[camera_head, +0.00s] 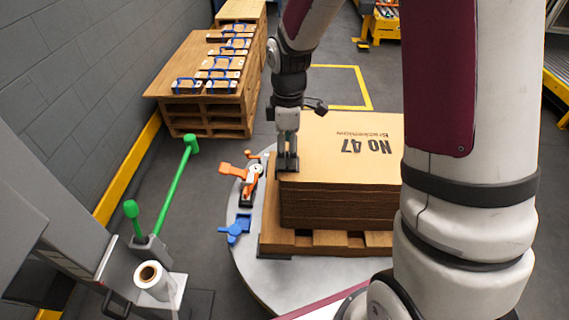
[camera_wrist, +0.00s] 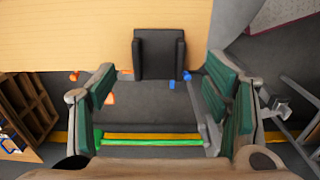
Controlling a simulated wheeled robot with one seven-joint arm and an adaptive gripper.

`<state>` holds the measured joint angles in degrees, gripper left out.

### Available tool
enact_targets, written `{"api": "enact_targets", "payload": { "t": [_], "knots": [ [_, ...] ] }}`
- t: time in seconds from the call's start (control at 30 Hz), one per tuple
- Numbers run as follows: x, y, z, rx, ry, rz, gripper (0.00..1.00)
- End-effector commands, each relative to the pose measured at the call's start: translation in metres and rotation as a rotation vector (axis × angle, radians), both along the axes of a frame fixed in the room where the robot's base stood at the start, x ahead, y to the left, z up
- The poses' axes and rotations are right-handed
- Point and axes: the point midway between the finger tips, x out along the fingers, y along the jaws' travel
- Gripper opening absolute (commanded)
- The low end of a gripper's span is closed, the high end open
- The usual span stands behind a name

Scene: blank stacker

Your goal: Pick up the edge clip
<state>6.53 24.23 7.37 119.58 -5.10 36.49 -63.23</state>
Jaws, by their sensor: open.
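The edge clip (camera_wrist: 160,55) shows in the wrist view as a dark grey block with two raised sides. It sits at the edge of the cardboard stack (camera_head: 340,135), partly over the sheet and partly past it. My gripper (camera_wrist: 165,103) is open and empty, its green-padded fingers spread wide to the left and right, with the clip ahead of the gap. In the head view my gripper (camera_head: 288,150) points down at the stack's left edge. There I cannot clearly separate the dark clip from the fingers, nor tell whether they touch.
The stack rests on a wooden pallet (camera_head: 300,241) on a round grey turntable (camera_head: 248,262). An orange clamp (camera_head: 247,178) and a blue knob (camera_head: 234,231) stand left of it. A green lever (camera_head: 174,187) rises further left.

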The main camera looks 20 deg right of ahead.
Motion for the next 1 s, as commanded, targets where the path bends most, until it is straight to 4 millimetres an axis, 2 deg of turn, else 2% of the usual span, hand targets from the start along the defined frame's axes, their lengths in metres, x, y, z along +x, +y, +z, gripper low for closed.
{"api": "enact_targets", "payload": {
  "t": [0.03,0.2,0.5,0.57,0.7,0.73,1.0],
  "knots": [
    [0.001,0.000,-0.011,0.000,0.003,0.001,0.70],
    [0.002,0.000,-0.030,0.000,0.002,0.000,0.70],
    [0.002,0.000,-0.034,0.000,-0.001,-0.001,0.70],
    [0.002,0.000,-0.034,0.000,-0.001,-0.001,0.59],
    [0.002,0.000,-0.034,0.000,-0.001,-0.001,0.27],
    [0.002,0.000,-0.034,0.000,-0.001,-0.001,0.23],
    [0.002,0.000,-0.034,0.000,0.000,-0.001,0.23]
  ]
}}
